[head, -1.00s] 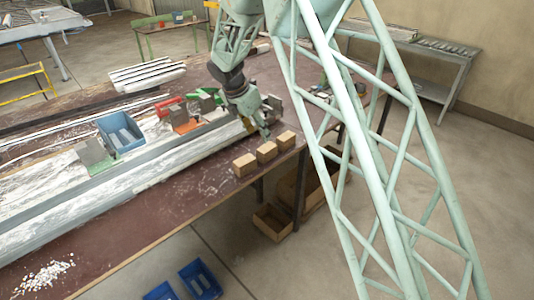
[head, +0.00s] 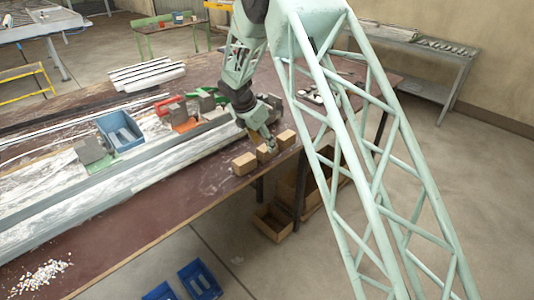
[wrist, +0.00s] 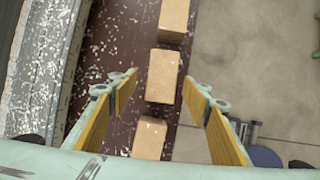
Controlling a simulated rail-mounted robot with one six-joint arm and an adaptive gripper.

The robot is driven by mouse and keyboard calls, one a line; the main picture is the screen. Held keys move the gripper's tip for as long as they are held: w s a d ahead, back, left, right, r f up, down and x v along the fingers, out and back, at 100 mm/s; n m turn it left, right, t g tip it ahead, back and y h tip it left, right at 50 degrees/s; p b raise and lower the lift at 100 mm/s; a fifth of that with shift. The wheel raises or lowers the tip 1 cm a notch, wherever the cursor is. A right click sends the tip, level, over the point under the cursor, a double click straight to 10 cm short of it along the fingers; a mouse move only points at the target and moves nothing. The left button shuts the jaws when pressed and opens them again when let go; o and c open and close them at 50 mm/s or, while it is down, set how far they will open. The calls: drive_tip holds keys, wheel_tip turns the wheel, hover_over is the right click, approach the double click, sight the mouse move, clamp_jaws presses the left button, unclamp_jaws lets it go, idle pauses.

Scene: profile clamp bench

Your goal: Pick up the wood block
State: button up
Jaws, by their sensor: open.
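Three wood blocks stand in a row near the table's edge: a left one (head: 243,164), a middle one (head: 265,155) partly hidden by my gripper, and a right one (head: 286,139). My gripper (head: 266,145) is open and points down over the middle block. In the wrist view the middle block (wrist: 163,78) shows between the two yellow-lined fingers of my gripper (wrist: 160,80), with a gap on each side. One block (wrist: 174,18) shows above it, cut by the picture's edge, and another (wrist: 150,138) below it.
A long pale metal profile (head: 150,180) lies left of the blocks. A blue bin (head: 120,133) and clamps stand behind it. The brown table (head: 180,222) has bare room in front, with white chips. Bins stand on the floor below the edge.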

sight(265, 147)
drive_tip(key=shift+d+f, duration=0.1)
drive_tip(key=shift+f, duration=0.1)
idle(0.3)
drive_tip(key=shift+b+x, duration=0.55)
drive_tip(key=shift+x, duration=2.05)
drive_tip(key=shift+s+d, duration=0.1)
drive_tip(key=shift+c, duration=0.3)
drive_tip(key=c, duration=1)
drive_tip(key=shift+o, duration=0.2)
drive_tip(key=shift+r, duration=0.2)
drive_tip(key=shift+r+p, duration=0.9)
drive_tip(key=shift+r, duration=3.95)
